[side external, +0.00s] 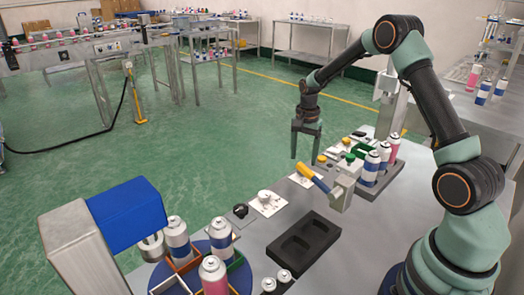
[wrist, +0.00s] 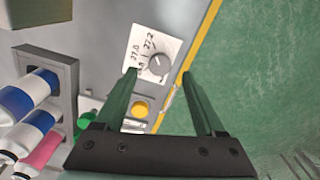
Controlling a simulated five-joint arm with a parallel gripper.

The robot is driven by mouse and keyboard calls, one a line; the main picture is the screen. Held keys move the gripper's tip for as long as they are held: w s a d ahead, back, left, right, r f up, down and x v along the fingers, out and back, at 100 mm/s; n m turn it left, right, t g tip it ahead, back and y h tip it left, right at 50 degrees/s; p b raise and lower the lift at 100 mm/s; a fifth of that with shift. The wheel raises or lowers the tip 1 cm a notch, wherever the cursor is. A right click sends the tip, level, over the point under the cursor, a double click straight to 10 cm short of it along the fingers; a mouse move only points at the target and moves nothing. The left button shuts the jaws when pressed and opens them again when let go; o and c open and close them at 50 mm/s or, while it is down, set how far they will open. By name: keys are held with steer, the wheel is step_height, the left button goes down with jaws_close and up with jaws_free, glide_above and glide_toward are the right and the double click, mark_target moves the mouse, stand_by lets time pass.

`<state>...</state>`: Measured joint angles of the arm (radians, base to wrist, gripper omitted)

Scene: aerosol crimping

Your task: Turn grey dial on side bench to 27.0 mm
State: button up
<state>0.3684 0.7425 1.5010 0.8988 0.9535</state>
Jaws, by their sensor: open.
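The grey dial (wrist: 158,64) is a round knob on a white plate (wrist: 143,45) printed with 27.0 and 27.2, in the wrist view. The exact pointer setting is too small to read. My gripper (wrist: 158,76) is open, one finger either side of the dial in that view, with nothing between the fingers. In the side view my gripper (side external: 306,157) points down above the side bench (side external: 225,268). Whether the fingertips touch the plate cannot be told. A white plate partly behind the yellow lever in the side view may be the dial's.
A yellow button (wrist: 140,108) and a green knob (wrist: 86,122) lie close to the dial. Spray cans (side external: 371,168) stand behind the yellow lever (side external: 312,178). A dark tray (side external: 306,242) lies on the bench. The bench edge with green floor beyond is close on the wrist view's right.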

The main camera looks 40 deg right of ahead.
steer(key=shift+f, duration=1.95)
jaws_close()
steer(key=n, duration=0.5)
steer(key=shift+n, duration=2.4)
